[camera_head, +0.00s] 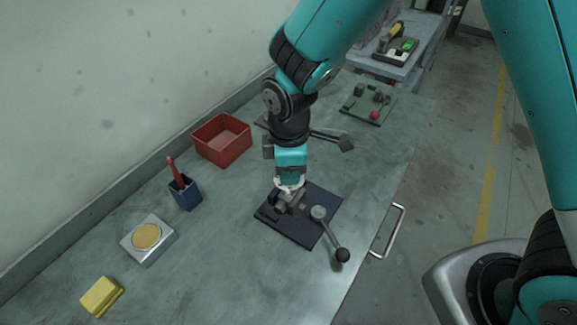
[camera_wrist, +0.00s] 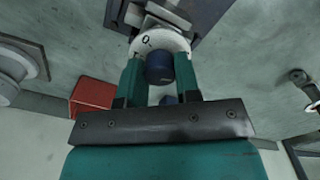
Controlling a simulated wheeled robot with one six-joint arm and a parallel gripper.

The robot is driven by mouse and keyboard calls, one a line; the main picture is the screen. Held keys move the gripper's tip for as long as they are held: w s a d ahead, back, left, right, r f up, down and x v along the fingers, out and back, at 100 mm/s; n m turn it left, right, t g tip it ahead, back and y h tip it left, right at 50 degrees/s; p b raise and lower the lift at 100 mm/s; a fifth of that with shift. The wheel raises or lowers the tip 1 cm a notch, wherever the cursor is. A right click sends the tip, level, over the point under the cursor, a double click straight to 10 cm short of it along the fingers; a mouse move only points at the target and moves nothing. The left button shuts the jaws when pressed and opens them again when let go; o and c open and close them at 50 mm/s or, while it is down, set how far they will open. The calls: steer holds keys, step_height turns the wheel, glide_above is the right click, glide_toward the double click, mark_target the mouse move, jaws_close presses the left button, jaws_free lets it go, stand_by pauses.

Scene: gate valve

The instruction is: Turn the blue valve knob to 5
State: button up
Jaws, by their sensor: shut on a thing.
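The blue valve knob (camera_wrist: 160,68) shows in the wrist view, between the two teal fingers of my gripper (camera_wrist: 160,80). My gripper is shut on it. Behind the knob is a white dial (camera_wrist: 168,40) with a "0" visible near its upper left; its other marks are hidden or too small to read. In the head view my gripper (camera_head: 289,178) points down at the valve (camera_head: 287,200), which is mounted on a dark plate (camera_head: 273,229) on the bench. The knob itself is hidden there by my gripper.
A red bin (camera_head: 222,153), blue cup (camera_head: 188,197), silver box with a tan disc (camera_head: 147,238) and yellow block (camera_head: 101,296) lie left. A green board (camera_head: 352,107) stands behind. The bench front is clear.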

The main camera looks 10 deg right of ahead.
steer(key=shift+n, duration=1.6)
steer(key=o, duration=0.9)
step_height(320, 180, up, 17)
steer(key=shift+r+b, duration=0.2)
steer(key=shift+b, duration=0.75)
